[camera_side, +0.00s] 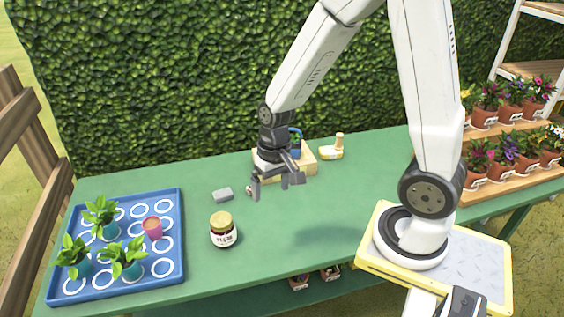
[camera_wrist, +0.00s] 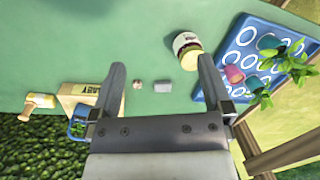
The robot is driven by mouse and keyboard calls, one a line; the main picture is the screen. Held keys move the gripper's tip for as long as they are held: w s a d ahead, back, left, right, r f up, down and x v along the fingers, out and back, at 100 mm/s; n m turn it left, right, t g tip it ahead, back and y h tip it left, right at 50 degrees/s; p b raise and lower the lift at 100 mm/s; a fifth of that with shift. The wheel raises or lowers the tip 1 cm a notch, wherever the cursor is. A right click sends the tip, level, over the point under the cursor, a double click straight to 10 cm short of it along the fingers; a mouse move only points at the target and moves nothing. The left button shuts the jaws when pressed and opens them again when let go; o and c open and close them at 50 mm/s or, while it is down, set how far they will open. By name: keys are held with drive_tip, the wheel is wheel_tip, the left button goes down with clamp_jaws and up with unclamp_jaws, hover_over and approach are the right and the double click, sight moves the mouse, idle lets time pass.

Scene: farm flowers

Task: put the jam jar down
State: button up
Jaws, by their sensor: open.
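The jam jar (camera_side: 223,231) has a gold lid and a pale label over dark contents. It stands upright on the green table (camera_side: 340,210), right of the blue tray. It also shows in the wrist view (camera_wrist: 187,50), beyond the fingers and apart from them. My gripper (camera_side: 272,186) is open and empty above the table, behind and to the right of the jar. Its two fingers show wide apart in the wrist view (camera_wrist: 162,90), with nothing between them but table and small items below.
A blue tray (camera_side: 176,262) with white rings holds several potted plants and a pink pot (camera_side: 153,228). A grey block (camera_side: 222,195) lies behind the jar. A wooden box (camera_side: 308,160) and a cream-and-yellow object (camera_side: 331,151) are at the back. Flower shelves (camera_side: 500,140) stand right.

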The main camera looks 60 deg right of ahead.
drive_tip(key=r+n, duration=0.1)
drive_tip(key=s+a+r+n+t+h, duration=0.1)
drive_tip(key=n, duration=0.1)
drive_tip(key=s+r+n+t, duration=0.1)
drive_tip(key=shift+s+a+n+h, duration=0.1)
drive_tip(key=shift+a+n+h, duration=0.2)
drive_tip(key=shift+n, duration=0.1)
idle(1.0)
